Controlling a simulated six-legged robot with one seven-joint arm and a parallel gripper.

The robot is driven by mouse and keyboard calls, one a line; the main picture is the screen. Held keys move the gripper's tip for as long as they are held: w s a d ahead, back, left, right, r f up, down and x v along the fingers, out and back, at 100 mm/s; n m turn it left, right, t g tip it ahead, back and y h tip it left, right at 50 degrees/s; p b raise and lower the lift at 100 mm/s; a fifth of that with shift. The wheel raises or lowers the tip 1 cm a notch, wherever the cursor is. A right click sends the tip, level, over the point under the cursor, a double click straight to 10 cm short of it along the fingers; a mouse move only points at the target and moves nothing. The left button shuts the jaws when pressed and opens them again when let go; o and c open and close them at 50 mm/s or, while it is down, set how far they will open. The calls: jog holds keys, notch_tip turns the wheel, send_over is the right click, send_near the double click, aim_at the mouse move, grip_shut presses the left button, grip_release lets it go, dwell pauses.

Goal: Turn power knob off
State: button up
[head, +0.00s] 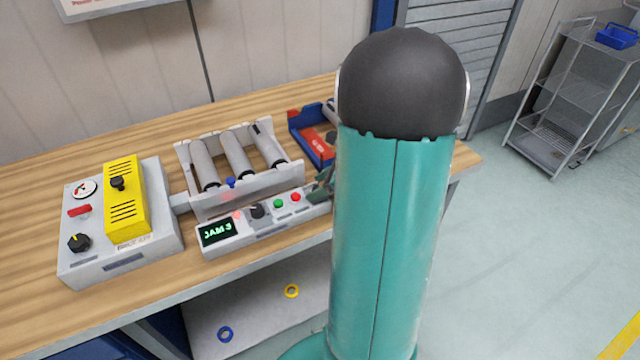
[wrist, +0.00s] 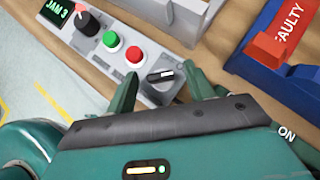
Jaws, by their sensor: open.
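A grey control panel (head: 265,232) lies along the front of the wooden bench, with a green-lit display reading JAM 3. In the wrist view, a black knob with a pale line (wrist: 160,76) sits at the panel's right end, beyond the red button; no power label is readable beside it. My gripper (wrist: 161,92) is open, one finger on each side of this knob; I cannot tell whether they touch it. In the head view my gripper (head: 322,187) is mostly hidden behind my arm, and so is the knob.
The panel also bears another black knob (wrist: 87,23), a green button (wrist: 111,39) and a red button (wrist: 133,54). A roller conveyor (head: 240,165) stands behind it. A blue and red FAULTY bin (wrist: 275,50) is to the right. A yellow-topped box (head: 125,205) stands left.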

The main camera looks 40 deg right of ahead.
jog(key=c, duration=1)
jog(key=shift+n, duration=0.3)
jog(key=n+g+y, duration=0.1)
jog(key=n+y, duration=0.1)
jog(key=n, duration=0.1)
jog(key=shift+w+d+g, duration=0.15)
jog(key=shift+d+g, duration=0.05)
jog(key=shift+g, duration=0.2)
jog(key=n+g, duration=0.1)
jog(key=n, duration=0.1)
jog(key=n+g+y, duration=0.1)
jog(key=n, duration=0.1)
jog(key=n+g+y, duration=0.1)
jog(key=shift+w+d+n+g, duration=0.1)
jog(key=shift+w+n+g, duration=0.15)
jog(key=shift+n+g, duration=0.15)
jog(key=n+g, duration=0.2)
jog(key=n, duration=0.1)
jog(key=n+g, duration=0.1)
jog(key=shift+w+n+y, duration=0.25)
jog(key=shift+n+y, duration=0.05)
jog(key=shift+w+r+n+g+h, duration=0.15)
jog(key=shift+n+g+h, duration=0.35)
jog(key=shift+n+g, duration=1.3)
jog(key=shift+n, duration=0.3)
